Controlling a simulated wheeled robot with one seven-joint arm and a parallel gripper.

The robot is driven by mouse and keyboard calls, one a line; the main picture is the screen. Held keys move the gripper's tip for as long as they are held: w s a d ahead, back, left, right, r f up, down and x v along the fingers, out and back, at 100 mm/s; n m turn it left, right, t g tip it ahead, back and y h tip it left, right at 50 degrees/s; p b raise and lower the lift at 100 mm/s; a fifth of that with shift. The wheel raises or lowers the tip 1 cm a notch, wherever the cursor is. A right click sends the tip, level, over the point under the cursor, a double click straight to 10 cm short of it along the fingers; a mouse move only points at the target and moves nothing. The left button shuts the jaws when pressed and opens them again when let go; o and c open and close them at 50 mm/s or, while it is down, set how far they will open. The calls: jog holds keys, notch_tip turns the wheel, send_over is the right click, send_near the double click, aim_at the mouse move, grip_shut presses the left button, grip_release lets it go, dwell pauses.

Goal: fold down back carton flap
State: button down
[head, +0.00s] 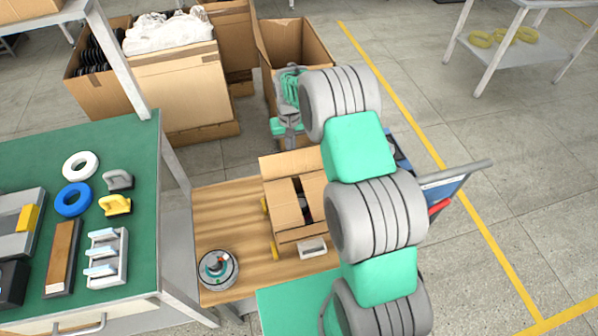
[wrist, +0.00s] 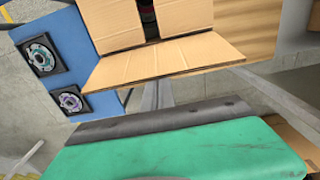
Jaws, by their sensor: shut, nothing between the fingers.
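The open carton (head: 297,212) stands on a wooden table. Its back flap (head: 290,163) sticks up and outward at the far edge; in the wrist view this flap (wrist: 165,60) extends toward the camera. The left flap (head: 283,204) and right flap (head: 315,194) lie inward over the top, with a dark gap between them. My gripper (head: 284,128) is beyond the back of the carton, apart from the flap, and shut with nothing held. In the wrist view, its green and dark grey end (wrist: 165,128) fills the bottom, below the flap edge. The carton's contents are mostly hidden.
A round motor (head: 217,268) and a white block (head: 313,248) sit near the carton. Yellow pieces (head: 274,250) flank it. A large open box (head: 300,40) stands behind my gripper. A blue panel (wrist: 50,55) is beside the carton. A green bench (head: 140,200) is left.

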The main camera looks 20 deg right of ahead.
jog(key=shift+s+f+p, duration=0.15)
jog(key=shift+s+p, duration=0.45)
jog(key=shift+s, duration=1.7)
jog(key=s+p, duration=0.2)
jog(key=s, duration=0.4)
notch_tip(320, 180, down, 5)
jog(key=b, duration=0.4)
notch_tip(320, 180, up, 9)
jog(key=p, duration=0.5)
jog(key=shift+p, duration=0.3)
